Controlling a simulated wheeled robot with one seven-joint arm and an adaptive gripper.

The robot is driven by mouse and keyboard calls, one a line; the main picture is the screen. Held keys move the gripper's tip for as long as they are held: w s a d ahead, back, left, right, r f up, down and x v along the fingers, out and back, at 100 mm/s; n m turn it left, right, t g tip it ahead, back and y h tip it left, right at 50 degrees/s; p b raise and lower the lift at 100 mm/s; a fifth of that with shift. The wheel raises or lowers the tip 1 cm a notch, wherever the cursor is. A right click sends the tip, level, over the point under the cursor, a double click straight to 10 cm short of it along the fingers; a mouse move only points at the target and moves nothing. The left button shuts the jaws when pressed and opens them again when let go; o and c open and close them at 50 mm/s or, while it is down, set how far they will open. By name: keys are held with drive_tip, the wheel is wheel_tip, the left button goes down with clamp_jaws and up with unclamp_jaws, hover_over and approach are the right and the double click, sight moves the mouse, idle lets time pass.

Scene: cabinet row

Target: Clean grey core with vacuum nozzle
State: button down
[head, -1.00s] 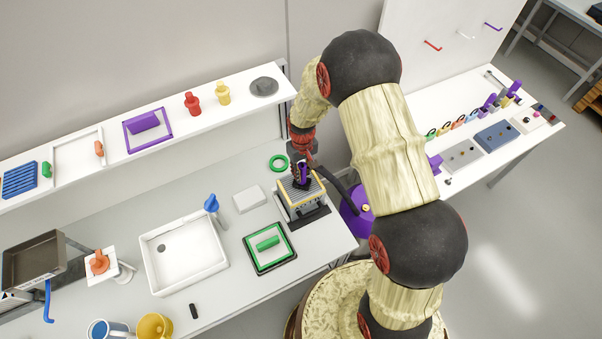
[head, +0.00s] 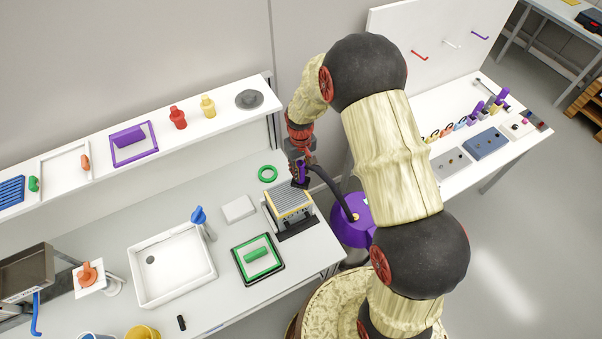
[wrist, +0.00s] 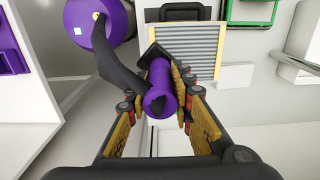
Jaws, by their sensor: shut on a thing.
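My gripper (head: 301,172) is shut on the purple vacuum nozzle (wrist: 160,97), which has a black head and a black hose. The grey core (head: 287,204) is a ribbed grey block with a yellow-edged frame, seated on a black and white base near the counter's right end. In the wrist view the grey core (wrist: 187,48) lies beyond the nozzle head. The nozzle head is at the core's upper right corner in the head view; I cannot tell if it touches. The hose runs to the purple vacuum body (head: 352,228) beside the counter.
A green ring (head: 267,173), a white block (head: 238,208) and a green-framed tray (head: 258,259) lie near the core. A white sink (head: 172,262) is further left. A shelf (head: 226,118) runs along the wall behind. The right bench (head: 478,148) holds small tools.

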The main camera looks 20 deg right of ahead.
sight(300, 164)
drive_tip(key=shift+r+p, duration=0.7)
drive_tip(key=shift+r, duration=1.05)
drive_tip(key=shift+a, duration=0.1)
